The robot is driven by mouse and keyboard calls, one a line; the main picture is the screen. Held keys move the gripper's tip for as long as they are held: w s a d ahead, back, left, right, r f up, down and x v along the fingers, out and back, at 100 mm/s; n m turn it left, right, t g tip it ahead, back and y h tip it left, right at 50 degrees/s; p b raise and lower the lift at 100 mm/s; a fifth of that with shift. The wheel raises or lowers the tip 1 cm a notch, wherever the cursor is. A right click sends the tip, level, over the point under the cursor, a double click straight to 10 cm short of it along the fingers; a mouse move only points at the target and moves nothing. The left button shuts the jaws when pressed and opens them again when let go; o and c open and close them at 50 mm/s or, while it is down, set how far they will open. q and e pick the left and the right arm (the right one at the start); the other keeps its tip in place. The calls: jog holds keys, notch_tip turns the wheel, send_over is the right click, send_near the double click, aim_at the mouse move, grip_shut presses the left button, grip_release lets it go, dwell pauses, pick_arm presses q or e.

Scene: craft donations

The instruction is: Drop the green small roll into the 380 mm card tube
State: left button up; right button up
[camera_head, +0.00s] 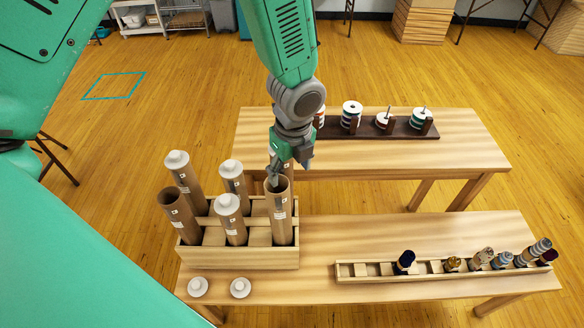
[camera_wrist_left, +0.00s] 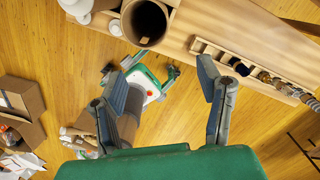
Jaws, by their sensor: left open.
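An open card tube (camera_head: 281,217) stands upright at the front right of a wooden tube rack. Another open tube (camera_head: 179,215) stands at the rack's left; the labels are too small to read, so I cannot tell which is 380 mm. My left gripper (camera_head: 275,174) is at the mouth of the right-hand open tube and partly covers it. In the left wrist view the gripper's (camera_wrist_left: 160,95) fingers are wide apart with nothing between them, and an open tube mouth (camera_wrist_left: 147,22) lies beyond. I cannot make out a green small roll; the tube's inside is too dark to read.
Several capped tubes (camera_head: 230,215) stand in the rack (camera_head: 270,258). Two white caps (camera_head: 240,288) lie in front. A long wooden tray (camera_head: 372,269) holds several small rolls at the right. A dark spool stand (camera_head: 377,129) is on the rear table. The near table's middle is clear.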

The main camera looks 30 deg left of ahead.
pick_arm(q)
notch_tip(320, 180, up, 12)
jog(key=d, duration=0.1)
dwell(0.4)
jog(key=shift+s+f, duration=0.1)
jog(key=shift+f, duration=0.05)
jog(key=s+f+n+g+h, duration=0.1)
jog(key=s+f+n, duration=0.5)
jog(key=f, duration=0.3)
jog(key=s+f+n+h, duration=0.1)
jog(key=s+f+n, duration=0.45)
jog(key=f, duration=0.45)
jog(key=s+a+f+n, duration=0.3)
jog(key=s+f+n, duration=0.1)
jog(key=s+n, duration=0.2)
jog(key=s+a+f+n, duration=0.3)
jog(key=s+n, duration=0.3)
jog(key=s, duration=0.1)
notch_tip(320, 180, down, 13)
jog(key=w+t+y+b, duration=0.1)
jog(key=w+b, duration=0.1)
jog(key=b, duration=1.1)
jog(key=shift+w+d+f+m, duration=0.2)
jog(key=shift+w+d+m, duration=0.1)
jog(key=shift+d+m, duration=0.15)
